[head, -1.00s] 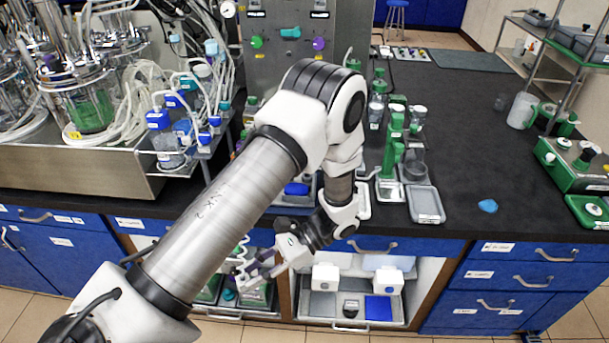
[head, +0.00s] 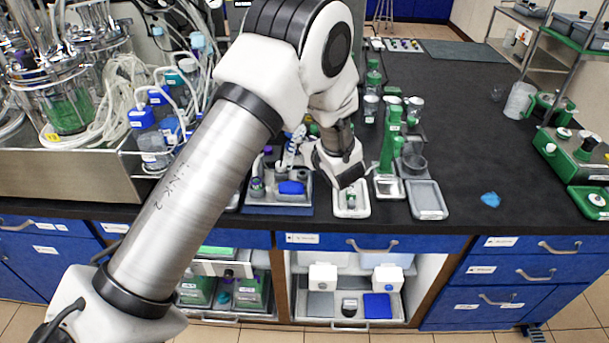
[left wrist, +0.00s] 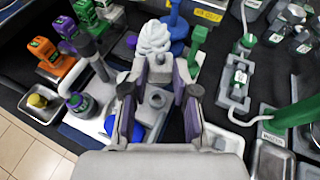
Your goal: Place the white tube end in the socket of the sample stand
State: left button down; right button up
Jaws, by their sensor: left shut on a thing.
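My left gripper (head: 296,146) is at the bench's front part, largely hidden behind my wrist in the head view. In the left wrist view its fingers (left wrist: 159,72) with purple pads point away from the camera. They are closed on a small pale piece, which I take as the white tube end (left wrist: 155,38); a white ribbed part of it shows just past the fingertips. A grey part with a round hole shows between the finger bases. I cannot tell for certain which fixture is the sample stand or where its socket is. My right gripper is not in view.
A blue-grey tray (head: 262,209) with bottles is below the gripper. A white tray (head: 350,212) with a small bottle, a green stand (head: 390,150) and a grey tray (head: 427,200) stand to the right. Tubes and blue-capped bottles crowd the left.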

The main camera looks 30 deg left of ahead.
pick_arm(q)
jog(key=f, duration=0.2)
jog(key=f+p, duration=0.1)
jog(key=f, duration=0.5)
jog(key=shift+w+a, duration=0.15)
jog(key=shift+a, duration=0.1)
jog(key=shift+d+f, duration=0.1)
jog(key=shift+f, duration=0.25)
jog(key=c, duration=0.9)
grip_release()
jog(key=shift+r, duration=0.1)
jog(key=shift+r, duration=0.1)
